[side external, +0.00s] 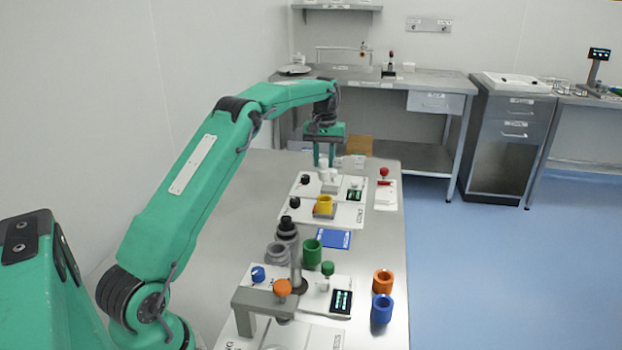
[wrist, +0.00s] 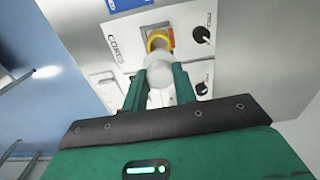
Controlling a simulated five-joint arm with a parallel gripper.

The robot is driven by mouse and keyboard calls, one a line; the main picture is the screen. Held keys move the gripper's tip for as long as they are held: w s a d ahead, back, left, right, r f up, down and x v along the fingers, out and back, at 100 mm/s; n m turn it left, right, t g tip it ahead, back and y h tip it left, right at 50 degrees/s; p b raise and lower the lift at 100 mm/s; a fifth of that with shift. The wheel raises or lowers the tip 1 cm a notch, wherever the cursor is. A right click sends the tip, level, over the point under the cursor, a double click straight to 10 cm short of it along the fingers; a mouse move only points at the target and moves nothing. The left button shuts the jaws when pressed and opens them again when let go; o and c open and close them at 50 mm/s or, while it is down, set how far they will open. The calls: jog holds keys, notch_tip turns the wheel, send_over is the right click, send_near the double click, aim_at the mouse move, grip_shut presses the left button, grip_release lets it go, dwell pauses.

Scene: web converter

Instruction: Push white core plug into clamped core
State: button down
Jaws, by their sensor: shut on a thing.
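My gripper (side external: 324,156) is at the far part of the bench, pointing down. It is shut on the white core plug (side external: 323,170), which also shows between the two green fingers in the wrist view (wrist: 160,72). The yellow core (side external: 323,204) sits upright in a square holder on a white panel, nearer the side camera than the plug. In the wrist view the yellow core (wrist: 159,40) appears just beyond the plug, apart from my fingers. The plug's lower end and whatever lies directly under it are hard to make out.
The panel (wrist: 126,44) carries black knobs (wrist: 202,35). A blue card (side external: 334,238), green core (side external: 312,251), grey core (side external: 277,253), orange core (side external: 382,281) and blue core (side external: 381,310) stand nearer. A red-knobbed device (side external: 385,185) is to the right. The bench's left side is clear.

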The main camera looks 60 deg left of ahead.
aim_at(325, 174)
jog(key=shift+w+a, duration=0.15)
jog(key=shift+w, duration=0.2)
jog(key=shift+f, duration=0.25)
jog(key=shift+f, duration=2.6)
jog(key=shift+f, duration=2.2)
dwell(1.3)
jog(key=c, duration=1)
grip_release()
jog(key=shift+c, duration=0.2)
jog(key=shift+r, duration=0.15)
